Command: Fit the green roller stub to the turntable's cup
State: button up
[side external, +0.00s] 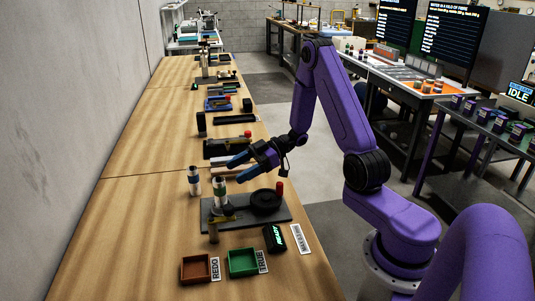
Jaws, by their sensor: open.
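The turntable's black disc (266,201) sits on a dark grey plate (246,225) in the lower middle of the side external view. A white cylinder with a green band (220,189) stands upright at the plate's left part; it may be the green roller stub. The cup is not clear at this size, so I cannot tell whether this cylinder sits in it. A second white, dark-banded cylinder (194,181) stands on the table left of the plate. My gripper (234,169) has blue fingers, open and empty, above and behind the plate, apart from both cylinders.
A red-topped post (280,188) stands by the disc. A brown tray (196,268) and a green tray (242,262) lie in front, with a black READY display (273,238) to their right. More fixtures line the bench behind. The bench's left side is bare.

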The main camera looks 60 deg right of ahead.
jog(key=v, duration=1)
jog(key=shift+d, duration=0.2)
jog(key=shift+s, duration=0.1)
jog(key=w+a+r+h, duration=0.1)
jog(key=w+a+h, duration=0.5)
jog(key=w+a, duration=0.25)
jog(key=s+a+r+h, duration=0.2)
jog(key=a+r+h, duration=0.1)
jog(key=a, duration=0.4)
jog(key=s+a+g+h, duration=0.1)
jog(key=s+a+g, duration=0.1)
jog(key=s, duration=1.3)
jog(key=s+a+g+h, duration=0.2)
jog(key=s+g, duration=0.3)
jog(key=s, duration=1.1)
jog(key=shift+s+a+r+n, duration=0.2)
jog(key=shift+r+n, duration=0.1)
jog(key=shift+r, duration=0.15)
